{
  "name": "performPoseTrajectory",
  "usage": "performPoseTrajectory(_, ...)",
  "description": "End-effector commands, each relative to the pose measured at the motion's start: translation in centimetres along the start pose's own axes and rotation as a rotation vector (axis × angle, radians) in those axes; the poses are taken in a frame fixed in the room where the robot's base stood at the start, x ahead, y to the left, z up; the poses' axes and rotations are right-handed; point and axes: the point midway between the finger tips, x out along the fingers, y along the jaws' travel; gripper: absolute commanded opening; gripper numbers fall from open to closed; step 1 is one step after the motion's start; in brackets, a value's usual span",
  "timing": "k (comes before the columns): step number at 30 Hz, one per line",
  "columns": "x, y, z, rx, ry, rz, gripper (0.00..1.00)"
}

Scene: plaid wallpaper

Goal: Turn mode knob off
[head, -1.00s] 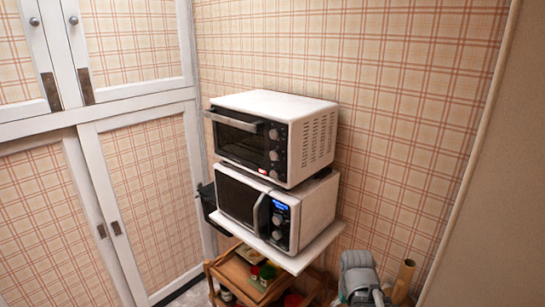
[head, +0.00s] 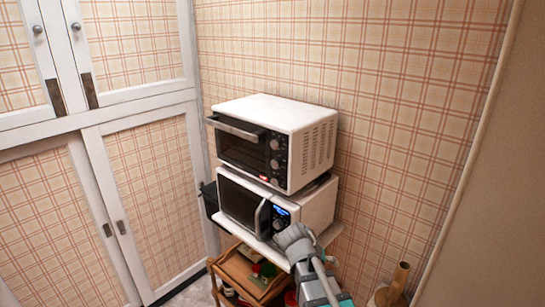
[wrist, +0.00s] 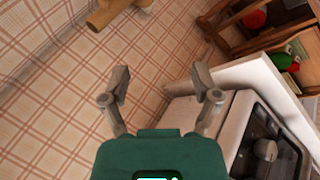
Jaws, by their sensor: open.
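A white toaster oven (head: 286,112) stands on top of a white microwave (head: 318,206). The oven's dark front carries a column of round knobs (head: 275,145) on its right side. The microwave's control panel has a blue-lit display (head: 282,212), with its lower part hidden by my gripper. No label shows which knob is the mode knob. My gripper (head: 290,237) is in front of the microwave's lower right corner, below the oven knobs. In the wrist view my gripper (wrist: 162,82) is open and empty, and a grey round knob (wrist: 265,149) on a dark panel shows at lower right.
A white shelf (wrist: 250,72) carries the microwave. Below it is a wooden cart (head: 246,270) with small red and green items. A brown cylindrical object (head: 399,275) stands at right. White cabinets (head: 97,115) fill the left. The plaid wall is close behind and to the right.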

Motion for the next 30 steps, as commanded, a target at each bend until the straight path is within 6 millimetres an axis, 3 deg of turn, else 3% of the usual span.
performPoseTrajectory(1, -1.9, -0.2, -1.5, 0.0, 0.04, 0.039, 0.79)
performPoseTrajectory(3, -3.9, -0.5, -2.9, 0.008, 0.096, 0.095, 0.79)
performPoseTrajectory(8, -8.8, -1.5, -6.0, 0.03, 0.24, 0.208, 0.79)
performPoseTrajectory(15, -17.6, -3.7, -10.1, 0.068, 0.489, 0.344, 0.79)
performPoseTrajectory(24, -29.1, -7.3, -12.9, 0.12, 0.803, 0.441, 0.79)
performPoseTrajectory(30, -32.7, -8.6, -13.2, 0.138, 0.907, 0.461, 0.79)
